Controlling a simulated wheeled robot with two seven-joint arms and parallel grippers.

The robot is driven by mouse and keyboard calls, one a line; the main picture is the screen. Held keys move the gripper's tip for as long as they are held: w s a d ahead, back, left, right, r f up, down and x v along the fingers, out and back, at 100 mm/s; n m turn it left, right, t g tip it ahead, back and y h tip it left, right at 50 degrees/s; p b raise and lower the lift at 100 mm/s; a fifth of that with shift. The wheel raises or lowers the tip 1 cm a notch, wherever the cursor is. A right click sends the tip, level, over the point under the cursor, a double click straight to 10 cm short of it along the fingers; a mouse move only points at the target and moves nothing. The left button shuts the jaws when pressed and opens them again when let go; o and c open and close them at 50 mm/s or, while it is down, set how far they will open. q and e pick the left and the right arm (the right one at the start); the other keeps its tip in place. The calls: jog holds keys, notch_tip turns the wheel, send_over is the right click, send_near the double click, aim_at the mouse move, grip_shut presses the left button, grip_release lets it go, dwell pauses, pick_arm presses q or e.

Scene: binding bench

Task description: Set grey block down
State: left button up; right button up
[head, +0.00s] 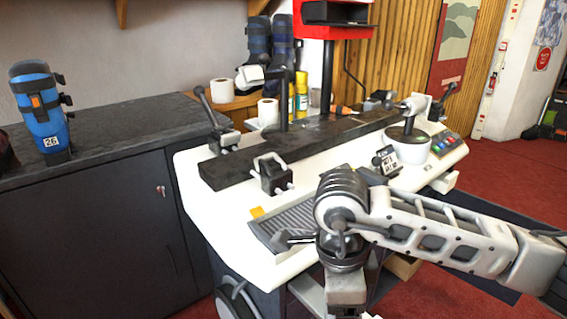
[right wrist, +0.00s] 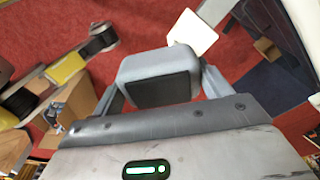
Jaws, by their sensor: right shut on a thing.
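The grey block (right wrist: 158,78) is in the right wrist view, a rounded block with a darker face towards the camera. My right gripper (right wrist: 160,88) is shut on it, with one finger on each side. The block appears held over a background of red floor; whether it touches anything beneath cannot be told. In the head view my right arm comes in from the right and bends down in front of the bench; the block and the right fingertips are not visible there. My left gripper is in neither view.
The white bench (head: 225,225) carries a dark bar, clamps and a ribbed grey mat (head: 296,228). A blue boot (head: 40,110) stands on the dark cabinet at left. A cardboard box (right wrist: 78,105) and a white panel (right wrist: 192,32) show near the block in the right wrist view.

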pick_arm(q)
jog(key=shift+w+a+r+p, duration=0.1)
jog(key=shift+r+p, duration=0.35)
jog(key=shift+p, duration=0.55)
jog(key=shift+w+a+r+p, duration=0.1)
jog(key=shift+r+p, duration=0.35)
jog(key=shift+p, duration=0.55)
pick_arm(e)
jog(key=d+r+n, duration=0.2)
jog(key=d+n, duration=0.3)
jog(key=n, duration=0.4)
jog(key=d+r+n+t+y, duration=0.1)
jog(key=d+r+n, duration=0.2)
jog(key=n, duration=0.7)
jog(key=shift+d+t, duration=0.3)
jog(key=shift+d, duration=0.55)
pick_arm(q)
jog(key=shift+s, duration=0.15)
pick_arm(e)
jog(key=shift+f, duration=0.1)
